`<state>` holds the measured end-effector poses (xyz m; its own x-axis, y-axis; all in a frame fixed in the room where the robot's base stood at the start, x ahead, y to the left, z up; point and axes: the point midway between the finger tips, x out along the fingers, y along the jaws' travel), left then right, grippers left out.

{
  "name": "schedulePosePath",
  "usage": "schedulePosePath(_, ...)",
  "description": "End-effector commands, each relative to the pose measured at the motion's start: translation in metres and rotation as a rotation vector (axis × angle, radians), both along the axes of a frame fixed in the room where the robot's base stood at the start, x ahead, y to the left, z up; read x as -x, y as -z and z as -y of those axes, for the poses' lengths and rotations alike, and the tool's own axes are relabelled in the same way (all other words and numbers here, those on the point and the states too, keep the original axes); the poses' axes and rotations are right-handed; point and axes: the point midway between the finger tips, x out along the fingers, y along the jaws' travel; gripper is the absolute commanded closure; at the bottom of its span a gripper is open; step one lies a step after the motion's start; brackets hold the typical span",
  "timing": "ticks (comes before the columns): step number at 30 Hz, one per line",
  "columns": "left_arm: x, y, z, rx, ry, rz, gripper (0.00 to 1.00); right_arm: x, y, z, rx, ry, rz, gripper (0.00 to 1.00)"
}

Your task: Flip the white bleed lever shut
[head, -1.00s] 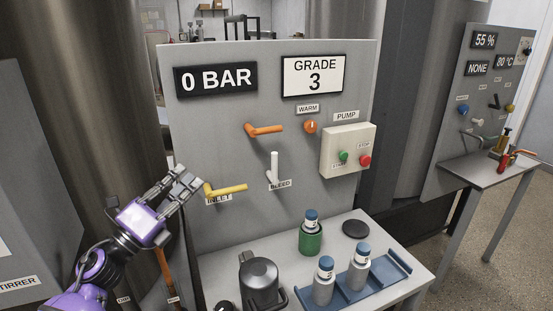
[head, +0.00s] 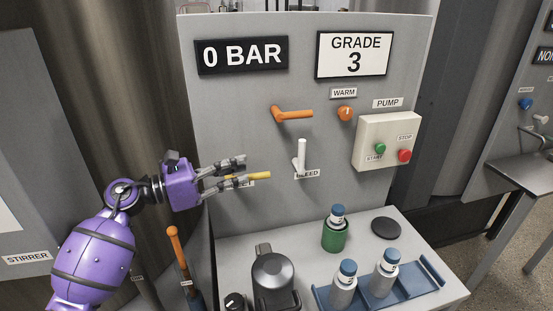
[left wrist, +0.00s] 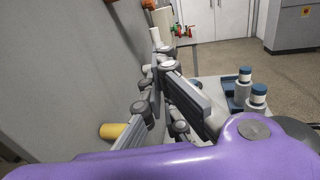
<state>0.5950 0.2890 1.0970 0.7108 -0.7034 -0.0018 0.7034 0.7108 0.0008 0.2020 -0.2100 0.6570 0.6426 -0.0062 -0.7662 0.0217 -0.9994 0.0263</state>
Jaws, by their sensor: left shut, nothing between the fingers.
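The white bleed lever (head: 301,155) stands upright on the grey panel, above the BLEED label (head: 307,174). A white bar, seemingly this lever, shows at the top of the left wrist view (left wrist: 162,24). My left gripper (head: 243,171) is shut and empty, left of the white lever and apart from it. Its fingers point right and overlap the yellow inlet lever (head: 260,176) in the head view, partly hiding it and its label. I cannot tell whether they touch it. The yellow lever also shows beside the fingers in the left wrist view (left wrist: 114,131).
An orange lever (head: 293,114) sits above the white one, with an orange WARM knob (head: 345,113) and the pump box (head: 386,143) to the right. Below, a table (head: 245,248) holds a dark jug (head: 274,277), a green holder (head: 335,237) and a blue bottle rack (head: 432,272).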

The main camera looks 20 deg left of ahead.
Motion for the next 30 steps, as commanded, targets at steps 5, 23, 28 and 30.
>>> schedulePosePath(5, -0.016, -0.003, 0.016, 0.004, 0.001, 0.004, 1.00, -0.014, -0.012, -0.002, -0.002, -0.002, 0.031, 0.60)
schedulePosePath(23, -0.093, -0.001, 0.092, 0.004, 0.001, 0.001, 1.00, -0.004, -0.013, -0.002, -0.006, 0.003, 0.012, 0.60)
schedulePosePath(28, -0.098, 0.000, 0.097, 0.002, 0.000, -0.001, 1.00, -0.005, -0.013, -0.002, -0.006, 0.002, 0.013, 0.60)
schedulePosePath(30, -0.098, 0.000, 0.097, 0.001, 0.000, 0.000, 1.00, -0.006, -0.014, -0.002, -0.007, 0.002, 0.016, 0.60)
